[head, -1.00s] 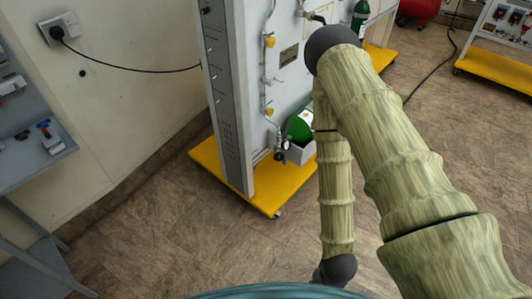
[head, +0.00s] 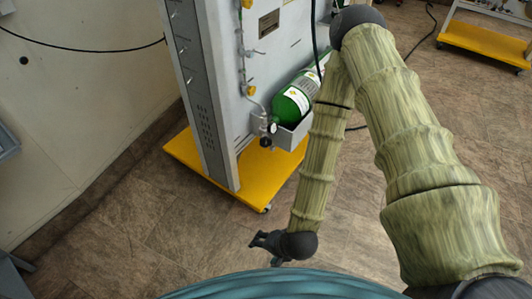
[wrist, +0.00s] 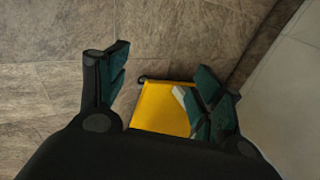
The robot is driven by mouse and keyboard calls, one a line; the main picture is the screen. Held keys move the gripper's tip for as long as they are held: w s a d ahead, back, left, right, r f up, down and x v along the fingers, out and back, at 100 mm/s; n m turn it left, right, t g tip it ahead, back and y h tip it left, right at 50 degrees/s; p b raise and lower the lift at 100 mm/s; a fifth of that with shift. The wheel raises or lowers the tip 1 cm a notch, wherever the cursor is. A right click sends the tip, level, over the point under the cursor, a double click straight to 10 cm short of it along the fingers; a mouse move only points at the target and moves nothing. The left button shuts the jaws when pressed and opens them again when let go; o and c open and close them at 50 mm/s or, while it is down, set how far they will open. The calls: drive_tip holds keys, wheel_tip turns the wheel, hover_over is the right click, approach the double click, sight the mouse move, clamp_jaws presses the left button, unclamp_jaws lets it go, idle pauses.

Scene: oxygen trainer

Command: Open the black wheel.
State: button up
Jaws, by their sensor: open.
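A small black knob (head: 265,142), which looks like the black wheel, sits on the valve at the neck end of a green cylinder (head: 293,103) lying in a grey holder low on the trainer panel. A round gauge (head: 273,128) is just above it. My gripper (head: 266,243) is below and in front of the panel, well apart from the knob. In the wrist view my gripper (wrist: 162,78) is open and empty, its two fingers spread. The black wheel cannot be made out in the wrist view.
The trainer's yellow base (head: 225,190) sticks out below the panel; its yellow surface (wrist: 163,107) also shows between my fingers in the wrist view. A grey upright post (head: 208,105) stands left of the knob. The brown tiled floor (head: 110,240) in front is clear.

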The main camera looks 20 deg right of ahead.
drive_tip(key=w+a+f+m+t+b, duration=0.3)
drive_tip(key=w+a+m+t+b, duration=0.1)
drive_tip(key=w+m+b, duration=0.4)
drive_tip(key=m+t+h+b, duration=0.6)
drive_tip(key=m+t+b, duration=0.4)
drive_tip(key=m+b, duration=1.45)
approach(266, 143)
drive_tip(key=n+b, duration=0.1)
drive_tip(key=b, duration=0.1)
drive_tip(key=w+b, duration=0.1)
drive_tip(key=w, duration=0.2)
drive_tip(key=w+d+b, duration=0.1)
drive_tip(key=w, duration=0.2)
drive_tip(key=w+b, duration=0.1)
drive_tip(key=w, duration=0.2)
drive_tip(key=shift+d+f+b, duration=0.1)
drive_tip(key=shift+d+b, duration=0.15)
drive_tip(key=shift+b, duration=0.15)
drive_tip(key=shift+w+d, duration=0.15)
drive_tip(key=shift+w, duration=0.6)
drive_tip(key=c, duration=1)
